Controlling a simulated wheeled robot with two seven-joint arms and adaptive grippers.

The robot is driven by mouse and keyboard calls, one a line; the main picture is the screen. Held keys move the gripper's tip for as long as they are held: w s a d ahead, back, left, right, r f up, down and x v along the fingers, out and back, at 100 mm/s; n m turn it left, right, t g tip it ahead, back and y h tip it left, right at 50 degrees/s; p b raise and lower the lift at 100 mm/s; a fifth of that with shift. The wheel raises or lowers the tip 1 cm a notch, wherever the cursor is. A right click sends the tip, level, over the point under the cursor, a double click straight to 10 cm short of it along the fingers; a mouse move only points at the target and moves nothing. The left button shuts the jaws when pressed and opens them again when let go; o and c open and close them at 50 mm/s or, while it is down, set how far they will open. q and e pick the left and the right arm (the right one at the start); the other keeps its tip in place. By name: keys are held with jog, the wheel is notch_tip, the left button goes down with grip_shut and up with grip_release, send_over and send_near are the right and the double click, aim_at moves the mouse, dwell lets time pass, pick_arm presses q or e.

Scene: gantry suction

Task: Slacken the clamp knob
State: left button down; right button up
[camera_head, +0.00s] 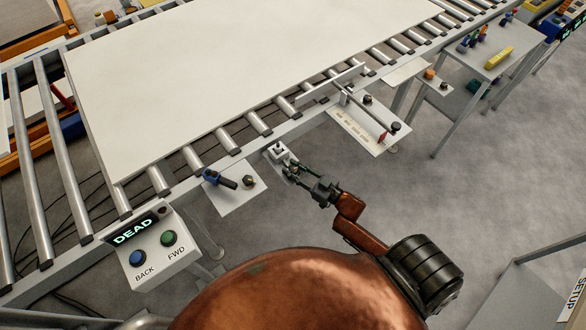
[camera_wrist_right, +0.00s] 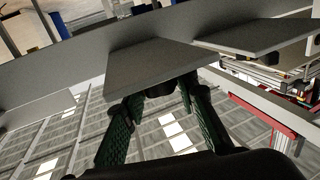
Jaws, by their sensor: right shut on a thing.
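My right gripper (camera_head: 291,169) reaches in from the lower right to a small light-grey block (camera_head: 278,151) at the conveyor's near edge. It is shut on a small dark knob, mostly hidden by the fingers in the head view. In the right wrist view, the green fingers of the gripper (camera_wrist_right: 161,97) come up close beneath a grey plate (camera_wrist_right: 155,62). A dark piece of the knob (camera_wrist_right: 184,88) shows by the right fingertip. Whether the knob is tight or loose cannot be told. My left gripper is not in view.
A large white board (camera_head: 235,75) lies on the roller conveyor. A plate with a blue-handled lever (camera_head: 219,179) and black knob (camera_head: 249,181) is left of the gripper. A button box (camera_head: 150,248) reads DEAD. Another plate (camera_head: 357,131) is at right.

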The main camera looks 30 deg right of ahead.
jog(key=shift+n+y, duration=0.3)
jog(key=shift+y, duration=0.2)
jog(key=shift+d+n+g+y, duration=0.1)
jog(key=shift+n+g+y, duration=0.5)
jog(key=shift+y, duration=0.2)
jog(key=shift+f+n+g+y+b, duration=0.15)
jog(key=shift+n+g+y+b, duration=0.45)
jog(key=shift+y, duration=0.3)
jog(key=shift+n+g+y+b, duration=0.75)
jog(key=shift+n+g+y, duration=0.15)
jog(key=shift+n+y, duration=0.15)
jog(key=shift+n+g+y+b, duration=0.75)
jog(key=shift+g+y, duration=0.1)
jog(key=shift+g, duration=0.15)
jog(key=o, duration=1.2)
